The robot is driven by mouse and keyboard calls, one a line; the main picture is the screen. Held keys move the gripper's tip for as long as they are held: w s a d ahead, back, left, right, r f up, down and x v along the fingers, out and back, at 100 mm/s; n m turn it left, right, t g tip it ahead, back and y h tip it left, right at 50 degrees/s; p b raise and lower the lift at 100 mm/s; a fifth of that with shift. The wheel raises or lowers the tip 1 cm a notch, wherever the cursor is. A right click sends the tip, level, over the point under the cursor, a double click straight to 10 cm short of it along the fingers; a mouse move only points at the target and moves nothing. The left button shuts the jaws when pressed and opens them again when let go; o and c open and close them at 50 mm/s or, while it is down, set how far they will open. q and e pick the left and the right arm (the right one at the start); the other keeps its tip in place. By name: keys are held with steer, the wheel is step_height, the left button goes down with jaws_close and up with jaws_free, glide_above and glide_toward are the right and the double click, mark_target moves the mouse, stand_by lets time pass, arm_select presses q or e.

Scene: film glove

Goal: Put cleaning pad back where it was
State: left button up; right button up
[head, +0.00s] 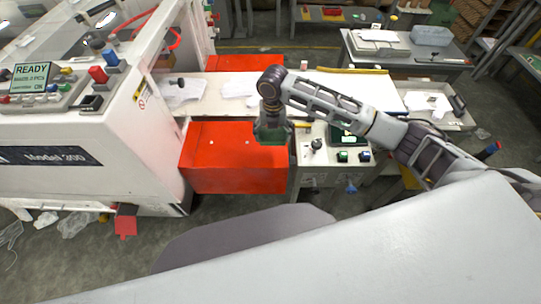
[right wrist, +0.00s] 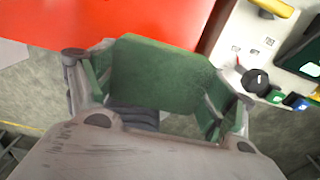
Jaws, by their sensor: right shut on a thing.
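The green cleaning pad (right wrist: 165,72) is between the fingers of my right gripper (right wrist: 160,95) in the right wrist view. The gripper is shut on it. In the head view my right gripper (head: 272,122) points down over the red box (head: 225,165), near its right end. The pad (head: 271,135) shows as a small green patch at the fingertips there, partly hidden by the gripper. A dark green tray (head: 345,136) lies on the light control panel (head: 312,158), right of the gripper. My left gripper is not in view.
The panel carries a black knob (head: 317,144) and small green and blue items. A white machine (head: 90,150) with a READY display (head: 31,76) stands at left. A white work surface (head: 225,98) runs behind the gripper. Benches stand at the back right.

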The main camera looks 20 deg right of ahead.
glide_above(273, 154)
steer(key=shift+a+f, duration=0.1)
steer(key=shift+f, duration=3.05)
steer(key=shift+f, duration=1.85)
steer(key=shift+f, duration=0.15)
steer(key=o, duration=0.9)
steer(key=shift+o, duration=0.2)
step_height(273, 154, up, 12)
steer(key=shift+r, duration=0.15)
